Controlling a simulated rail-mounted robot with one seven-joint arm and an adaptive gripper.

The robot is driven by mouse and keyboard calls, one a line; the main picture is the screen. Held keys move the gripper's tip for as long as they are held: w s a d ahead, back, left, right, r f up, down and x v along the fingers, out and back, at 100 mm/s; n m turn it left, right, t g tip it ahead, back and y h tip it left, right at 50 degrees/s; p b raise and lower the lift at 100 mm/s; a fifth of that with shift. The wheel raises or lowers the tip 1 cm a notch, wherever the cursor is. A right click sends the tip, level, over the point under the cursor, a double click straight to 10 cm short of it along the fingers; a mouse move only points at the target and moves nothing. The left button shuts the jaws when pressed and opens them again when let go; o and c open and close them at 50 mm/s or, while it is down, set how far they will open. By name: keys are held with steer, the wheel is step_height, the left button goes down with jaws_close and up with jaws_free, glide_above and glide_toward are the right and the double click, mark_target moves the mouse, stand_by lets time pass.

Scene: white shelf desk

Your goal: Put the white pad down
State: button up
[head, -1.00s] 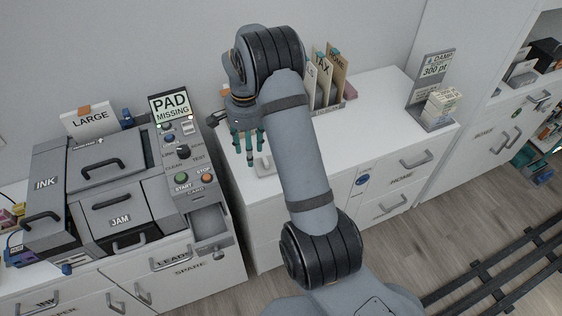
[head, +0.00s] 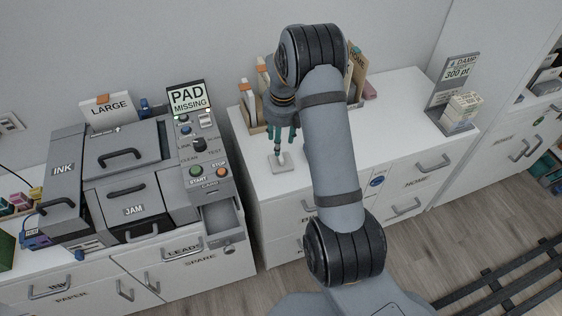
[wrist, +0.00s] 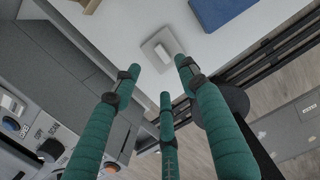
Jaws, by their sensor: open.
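The white pad (head: 275,168) lies flat on the white cabinet top, near its front left edge, a small upright grip at its middle. It also shows in the wrist view (wrist: 152,47), just beyond my fingertips. My gripper (head: 283,140) has teal fingers and is above the pad in the head view. In the wrist view my gripper (wrist: 160,75) has its fingers spread with nothing between them. The fingertips look apart from the pad. My arm hides part of the cabinet top behind and to the right.
A grey printer (head: 130,160) with a sign (head: 188,99) reading PAD MISSING stands to the left. Its small drawer (head: 222,222) is open. A file holder (head: 253,112) stands at the back. A paper stand (head: 458,90) is at the right; cabinet top before it is clear.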

mark_target(280, 158)
steer(key=f, duration=0.3)
steer(key=f+p, duration=0.1)
steer(key=f, duration=0.2)
steer(key=w+f+p, duration=0.1)
steer(key=f, duration=0.1)
steer(key=shift+a+f, duration=0.1)
steer(key=shift+f, duration=0.3)
steer(key=shift+c, duration=1.3)
steer(key=c, duration=0.7)
jaws_close()
